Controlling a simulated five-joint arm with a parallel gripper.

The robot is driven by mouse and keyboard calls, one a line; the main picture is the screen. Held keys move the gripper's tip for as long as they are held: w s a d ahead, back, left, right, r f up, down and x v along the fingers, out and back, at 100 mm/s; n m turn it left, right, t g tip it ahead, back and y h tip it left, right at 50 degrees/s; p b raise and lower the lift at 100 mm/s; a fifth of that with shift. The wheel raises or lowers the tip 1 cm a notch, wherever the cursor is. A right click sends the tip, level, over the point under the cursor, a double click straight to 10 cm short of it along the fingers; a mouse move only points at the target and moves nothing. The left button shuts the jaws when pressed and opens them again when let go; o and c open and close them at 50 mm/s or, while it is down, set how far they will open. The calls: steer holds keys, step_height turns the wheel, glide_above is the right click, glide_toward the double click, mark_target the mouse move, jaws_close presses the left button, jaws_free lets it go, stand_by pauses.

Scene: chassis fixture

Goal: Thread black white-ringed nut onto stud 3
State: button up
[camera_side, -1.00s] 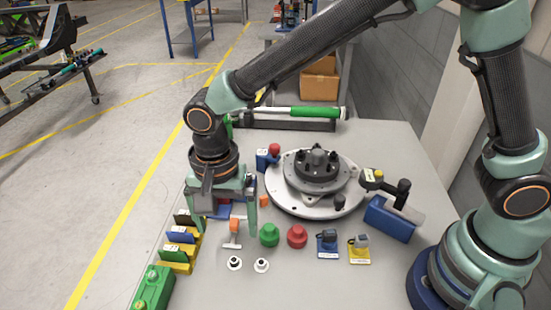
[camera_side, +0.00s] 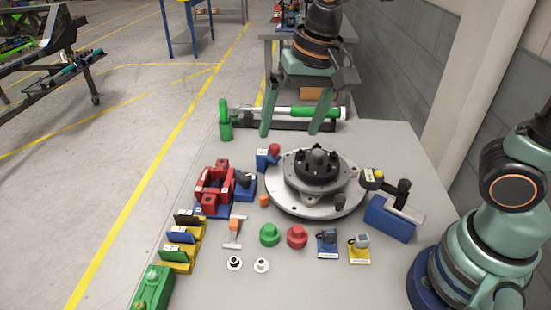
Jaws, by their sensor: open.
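Two small white-ringed pieces with dark centres lie on the table's front left: the left one (camera_side: 234,263) shows more black, and the right one (camera_side: 261,266) looks whiter. I cannot tell for sure which is the task's nut. The dark hub (camera_side: 318,167) with several upright studs sits on a round grey plate (camera_side: 350,196); stud numbers are not readable. My gripper (camera_side: 290,131) is open and empty, fingers pointing down. In the picture it is above and behind the hub, across the green-handled tool.
The green-handled tool (camera_side: 318,112) lies in a black tray at the back. A red fixture (camera_side: 214,186), green knob (camera_side: 269,234), red knob (camera_side: 297,236), blue block (camera_side: 390,218) and coloured card holders (camera_side: 180,237) surround the plate.

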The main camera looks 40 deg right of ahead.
steer(key=s+d+n+t, duration=0.1)
steer(key=d, duration=0.3)
steer(key=s+d+n+t, duration=0.1)
steer(key=s+d+n, duration=0.1)
steer(key=d, duration=0.2)
steer(key=s+d+r+n+t+h, duration=0.1)
steer(key=s+d, duration=0.1)
steer(key=d, duration=0.1)
steer(key=shift+d, duration=0.4)
steer(key=shift+c, duration=0.6)
steer(key=shift+d+f+n, duration=0.1)
steer(key=shift+n, duration=0.2)
steer(key=c, duration=0.5)
steer(key=shift+w+a+f, duration=0.1)
steer(key=shift+w+a, duration=0.1)
steer(key=shift+a, duration=0.05)
steer(key=c, duration=0.3)
steer(key=n+g, duration=0.6)
steer(key=n, duration=0.3)
glide_above(234, 260)
steer(key=f, duration=1.7)
steer(key=shift+w+d, duration=0.1)
steer(key=shift+d, duration=0.1)
steer(key=shift+c, duration=0.2)
steer(key=shift+a+f, duration=0.25)
steer(key=shift+f, duration=3.55)
steer(key=shift+f, duration=0.1)
